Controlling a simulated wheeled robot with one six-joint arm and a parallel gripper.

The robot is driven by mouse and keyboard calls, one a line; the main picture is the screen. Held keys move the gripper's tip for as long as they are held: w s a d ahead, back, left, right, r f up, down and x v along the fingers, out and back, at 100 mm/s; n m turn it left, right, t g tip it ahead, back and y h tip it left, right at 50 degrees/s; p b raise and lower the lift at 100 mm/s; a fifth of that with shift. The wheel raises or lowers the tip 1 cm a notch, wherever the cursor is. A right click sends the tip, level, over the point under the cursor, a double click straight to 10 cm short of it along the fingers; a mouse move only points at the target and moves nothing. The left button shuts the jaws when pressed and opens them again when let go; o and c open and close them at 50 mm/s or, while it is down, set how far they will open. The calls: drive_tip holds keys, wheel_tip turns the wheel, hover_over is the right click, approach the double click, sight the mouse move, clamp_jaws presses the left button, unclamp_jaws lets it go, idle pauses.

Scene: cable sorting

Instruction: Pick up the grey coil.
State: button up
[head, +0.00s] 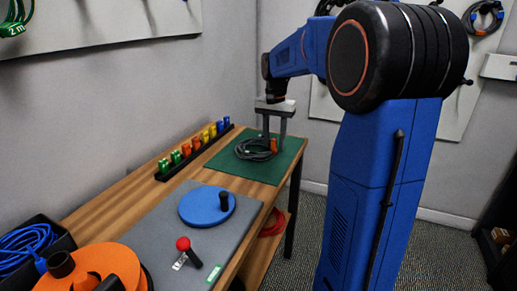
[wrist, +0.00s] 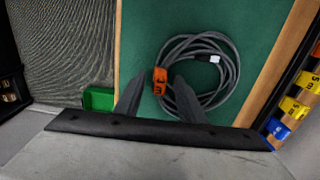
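The grey coil (head: 252,151) lies on the green mat (head: 228,162) at the far end of the wooden bench. In the wrist view the coil (wrist: 216,91) is a loose round bundle with an orange tag (wrist: 160,76) reading "3 m" on its left side and a pale connector piece at the upper right. My gripper (head: 274,143) points down over the coil's right side. Its two fingers stand apart in both views. In the wrist view the tag shows between the fingertips (wrist: 158,84). I cannot tell whether the fingers touch the coil.
A black rack (head: 199,150) of coloured tags runs along the bench's wall side. Nearer are a blue disc (head: 203,207) with a black knob, a red-topped lever (head: 184,244), an orange reel (head: 118,262) and a bin of blue cable (head: 28,243). Red cable (head: 272,222) lies below.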

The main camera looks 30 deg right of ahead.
drive_tip(key=shift+f, duration=0.1)
clamp_jaws()
wheel_tip(320, 180, up, 10)
drive_tip(key=shift+r, duration=0.1)
idle(0.6)
